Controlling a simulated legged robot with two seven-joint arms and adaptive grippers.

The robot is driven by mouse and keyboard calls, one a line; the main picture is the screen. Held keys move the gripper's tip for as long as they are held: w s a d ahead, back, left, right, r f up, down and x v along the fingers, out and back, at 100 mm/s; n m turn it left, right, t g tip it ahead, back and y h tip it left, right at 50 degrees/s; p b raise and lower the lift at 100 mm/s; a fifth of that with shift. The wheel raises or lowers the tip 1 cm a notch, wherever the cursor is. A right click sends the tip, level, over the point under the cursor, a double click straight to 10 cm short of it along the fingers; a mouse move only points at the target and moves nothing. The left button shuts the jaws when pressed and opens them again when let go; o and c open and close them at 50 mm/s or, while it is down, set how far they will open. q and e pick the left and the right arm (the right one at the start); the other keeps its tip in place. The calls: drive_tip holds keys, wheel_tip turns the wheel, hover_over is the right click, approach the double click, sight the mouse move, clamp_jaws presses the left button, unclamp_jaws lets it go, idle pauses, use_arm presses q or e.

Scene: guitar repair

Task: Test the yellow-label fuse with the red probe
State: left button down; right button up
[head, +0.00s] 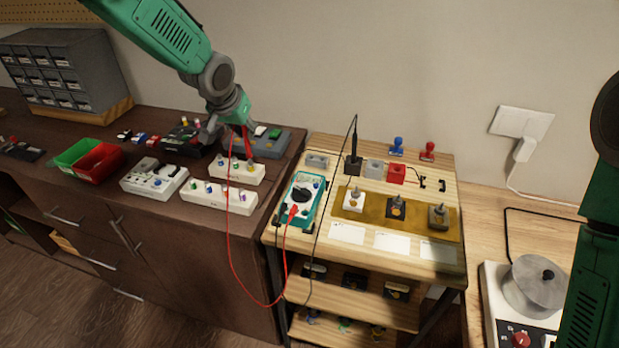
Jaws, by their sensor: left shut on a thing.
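My left gripper (226,130) points down over the back right of the dark workbench. It is shut on the red probe (246,142), which hangs close above a white block (237,172) with small coloured parts. Whether the probe touches anything there is too small to tell. A red lead (232,250) loops down from the probe and back up to the teal multimeter (301,200) on the light wooden cart. Several small coloured parts stand on a second white block (219,196); I cannot make out which is the yellow-label fuse. My right gripper is out of view.
A green bin (75,153) and a red bin (98,163) stand left of a white power strip (154,179). The cart (440,255) holds a black probe (353,165) upright and a tan mat (420,224) with several switches. A metal pot (536,288) stands at right.

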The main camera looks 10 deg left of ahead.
use_arm(q)
drive_tip(key=shift+r+p, duration=2.65)
drive_tip(key=shift+r, duration=0.4)
